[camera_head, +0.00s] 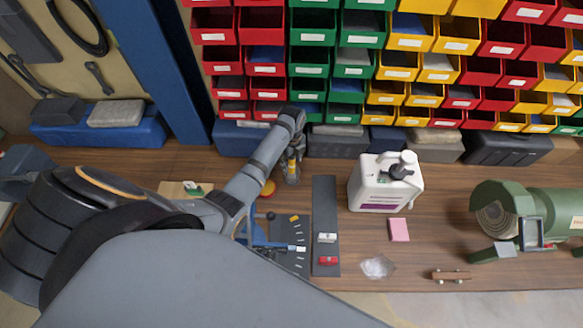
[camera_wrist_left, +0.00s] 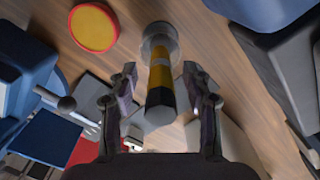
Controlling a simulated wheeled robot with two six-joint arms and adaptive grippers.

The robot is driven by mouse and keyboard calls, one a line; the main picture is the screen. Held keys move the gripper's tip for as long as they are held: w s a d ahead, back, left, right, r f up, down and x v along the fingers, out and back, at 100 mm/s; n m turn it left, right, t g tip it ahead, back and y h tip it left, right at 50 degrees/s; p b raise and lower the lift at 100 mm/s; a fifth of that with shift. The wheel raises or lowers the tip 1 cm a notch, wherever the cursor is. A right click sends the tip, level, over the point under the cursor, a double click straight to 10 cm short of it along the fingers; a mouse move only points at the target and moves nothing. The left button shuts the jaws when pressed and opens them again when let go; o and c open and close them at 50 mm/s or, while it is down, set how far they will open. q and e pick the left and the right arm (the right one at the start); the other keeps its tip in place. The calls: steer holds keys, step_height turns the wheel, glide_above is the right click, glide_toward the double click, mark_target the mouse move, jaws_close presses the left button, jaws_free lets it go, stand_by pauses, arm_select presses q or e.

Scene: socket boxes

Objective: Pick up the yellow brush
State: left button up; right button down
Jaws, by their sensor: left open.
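My left gripper (camera_head: 292,158) points down over the wooden bench, near the row of dark boxes. In the left wrist view its two fingers (camera_wrist_left: 160,88) are apart. Between them, from this view, is a yellow and black cylinder (camera_wrist_left: 161,76) with a round grey end, which looks like the yellow brush. I see no clear contact between the fingers and it. In the head view only a small part of it (camera_head: 292,177) shows below the gripper. My right gripper is not in view.
A round yellow disc with a red rim (camera_wrist_left: 94,27) lies beside it. A white jug (camera_head: 370,190), pink block (camera_head: 398,230) and green machine (camera_head: 550,213) stand to the right. Coloured bins (camera_head: 410,43) fill the back wall. Dark boxes (camera_head: 338,143) line the bench's back.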

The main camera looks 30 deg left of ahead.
arm_select(q)
steer(key=shift+w, duration=0.1)
steer(key=c, duration=0.6)
jaws_close()
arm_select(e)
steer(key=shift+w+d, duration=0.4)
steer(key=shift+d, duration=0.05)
